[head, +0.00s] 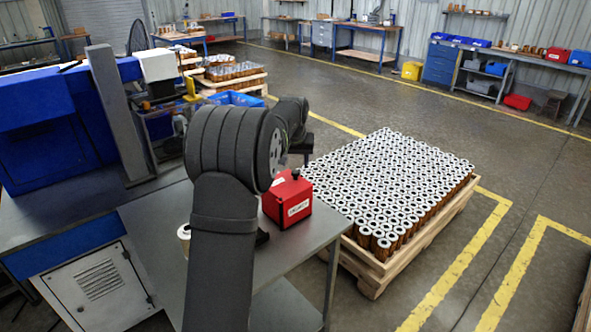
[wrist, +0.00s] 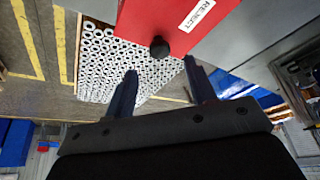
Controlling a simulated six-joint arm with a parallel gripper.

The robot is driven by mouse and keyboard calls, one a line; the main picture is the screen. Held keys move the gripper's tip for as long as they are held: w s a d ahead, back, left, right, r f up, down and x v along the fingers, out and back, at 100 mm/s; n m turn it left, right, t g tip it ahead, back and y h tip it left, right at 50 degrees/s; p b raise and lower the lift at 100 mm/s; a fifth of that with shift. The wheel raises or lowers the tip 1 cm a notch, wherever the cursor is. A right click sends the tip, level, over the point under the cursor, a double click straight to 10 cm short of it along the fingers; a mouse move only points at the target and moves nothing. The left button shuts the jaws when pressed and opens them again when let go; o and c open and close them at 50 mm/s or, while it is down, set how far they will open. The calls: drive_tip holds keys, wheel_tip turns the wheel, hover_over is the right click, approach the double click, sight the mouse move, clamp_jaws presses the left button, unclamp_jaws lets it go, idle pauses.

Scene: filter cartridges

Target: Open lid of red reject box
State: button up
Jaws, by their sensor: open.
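The red reject box (head: 287,203) stands on the grey bench beside my arm in the head view, with a white label on its front. Its lid looks shut, and a small dark knob (head: 296,173) shows at the top. In the wrist view the red box (wrist: 165,22) fills the upper middle, with its REJECT label and the round black knob (wrist: 158,47) near its edge. My gripper (wrist: 160,67) is open and empty. Its fingertips lie just short of the knob in the picture, one to each side; contact is not visible.
A pallet (head: 372,275) packed with white-topped cartridges stands on the floor right of the bench (head: 150,235). One cartridge (head: 184,232) stands on the bench, partly behind my arm. A blue machine (head: 50,130) is at the left. The floor at the right is open.

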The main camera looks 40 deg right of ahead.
sight(296, 172)
drive_tip(key=shift+x, duration=2.65)
clamp_jaws()
